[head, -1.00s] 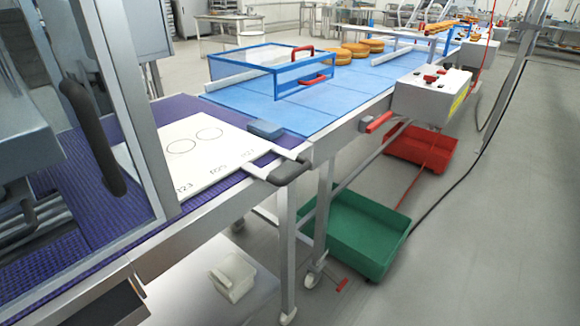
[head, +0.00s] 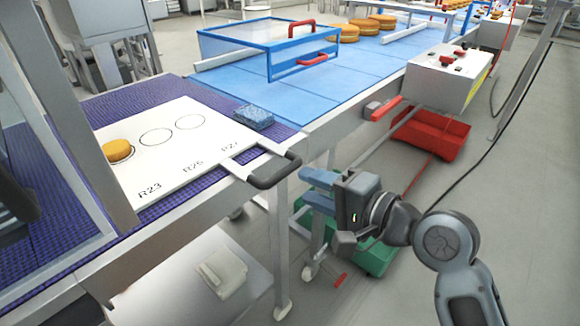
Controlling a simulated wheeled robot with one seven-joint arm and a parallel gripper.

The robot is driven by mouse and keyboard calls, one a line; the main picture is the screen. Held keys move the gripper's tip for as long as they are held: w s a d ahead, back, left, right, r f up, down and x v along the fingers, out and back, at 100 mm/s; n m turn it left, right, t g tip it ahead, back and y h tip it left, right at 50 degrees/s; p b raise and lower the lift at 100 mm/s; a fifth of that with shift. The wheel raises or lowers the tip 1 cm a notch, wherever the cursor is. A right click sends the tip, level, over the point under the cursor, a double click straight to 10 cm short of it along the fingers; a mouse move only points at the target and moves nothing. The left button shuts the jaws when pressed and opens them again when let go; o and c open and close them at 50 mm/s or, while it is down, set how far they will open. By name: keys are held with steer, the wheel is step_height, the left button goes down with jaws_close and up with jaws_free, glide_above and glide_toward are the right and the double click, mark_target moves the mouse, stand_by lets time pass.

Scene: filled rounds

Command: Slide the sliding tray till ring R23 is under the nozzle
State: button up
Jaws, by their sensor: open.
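The white sliding tray (head: 185,158) lies on the purple belt, with black rings and labels that seem to read R23, R26 and R27. An orange-brown round (head: 118,151) sits at the leftmost ring, R23, and covers most of it. The other two rings are empty. The tray's dark handle (head: 275,173) sticks out over the table's front edge. My gripper (head: 306,185) is open and empty, its blue fingers pointing left, just right of the handle and apart from it in the picture. The nozzle cannot be made out.
A blue sponge (head: 253,117) lies behind the tray's right end. A blue-framed clear guard (head: 268,50) stands on the blue belt. A control box (head: 445,77) and red crate (head: 430,135) are at right. A metal door frame (head: 85,130) crosses the left side.

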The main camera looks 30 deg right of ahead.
mark_target(286, 175)
steer(key=shift+w+r, duration=0.15)
steer(key=shift+w, duration=0.5)
steer(key=x, duration=0.6)
steer(key=shift+w+a, duration=0.2)
steer(key=shift+w, duration=0.15)
jaws_close()
